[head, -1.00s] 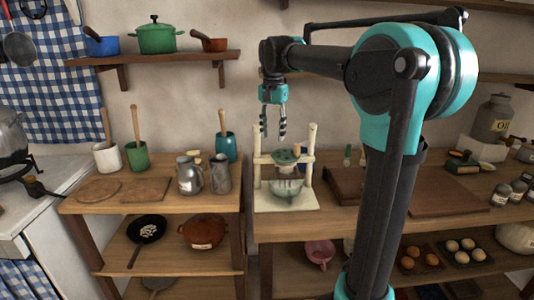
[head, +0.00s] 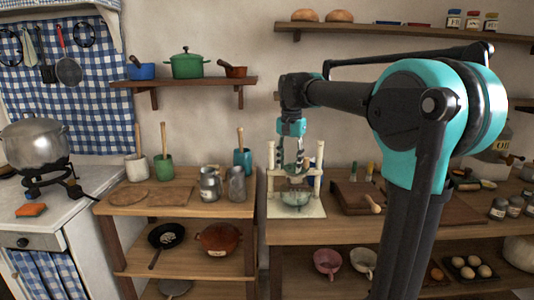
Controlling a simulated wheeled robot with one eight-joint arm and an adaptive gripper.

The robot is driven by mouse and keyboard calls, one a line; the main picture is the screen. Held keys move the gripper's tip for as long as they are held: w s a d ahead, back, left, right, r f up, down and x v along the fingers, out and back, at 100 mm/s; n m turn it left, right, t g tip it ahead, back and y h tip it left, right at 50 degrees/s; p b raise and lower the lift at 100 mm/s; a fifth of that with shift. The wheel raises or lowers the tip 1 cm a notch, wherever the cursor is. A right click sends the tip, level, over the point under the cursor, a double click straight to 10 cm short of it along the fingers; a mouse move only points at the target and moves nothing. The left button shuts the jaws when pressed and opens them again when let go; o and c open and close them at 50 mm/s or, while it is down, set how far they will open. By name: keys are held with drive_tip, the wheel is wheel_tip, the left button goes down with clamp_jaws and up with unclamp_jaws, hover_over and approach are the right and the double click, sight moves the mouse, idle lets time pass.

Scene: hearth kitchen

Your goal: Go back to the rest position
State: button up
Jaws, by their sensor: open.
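My gripper (head: 293,160) hangs from my raised arm in the head view, pointing down. Its fingers are apart, and I see nothing held between them. It appears in front of the upper part of a cream stand (head: 271,181) with two posts. A green bowl (head: 296,197) sits on the stand's base, below the gripper. A second green piece in the stand is partly hidden behind the fingers. I cannot tell how far the fingers are from the stand.
A wooden shelf unit (head: 180,207) with jugs and crocks stands left of the stand. A wall shelf (head: 190,81) holds a green pot (head: 187,65). A stove counter with a large pot (head: 36,145) is at far left. A cutting board (head: 355,196) lies right of the stand.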

drive_tip(key=s+d+f+n+t, duration=0.1)
drive_tip(key=s+d+f+n, duration=0.1)
drive_tip(key=s+d+f, duration=0.2)
drive_tip(key=s+d+f+n+t, duration=0.1)
drive_tip(key=s+d+f+n, duration=0.1)
drive_tip(key=s+f, duration=0.9)
drive_tip(key=s+d+f+n+t, duration=0.1)
drive_tip(key=s+d+f, duration=0.4)
drive_tip(key=f, duration=0.8)
drive_tip(key=s+t, duration=0.1)
drive_tip(key=s, duration=0.2)
drive_tip(key=shift+d+f+n, duration=0.3)
drive_tip(key=shift+f+n, duration=0.05)
drive_tip(key=shift+n, duration=0.05)
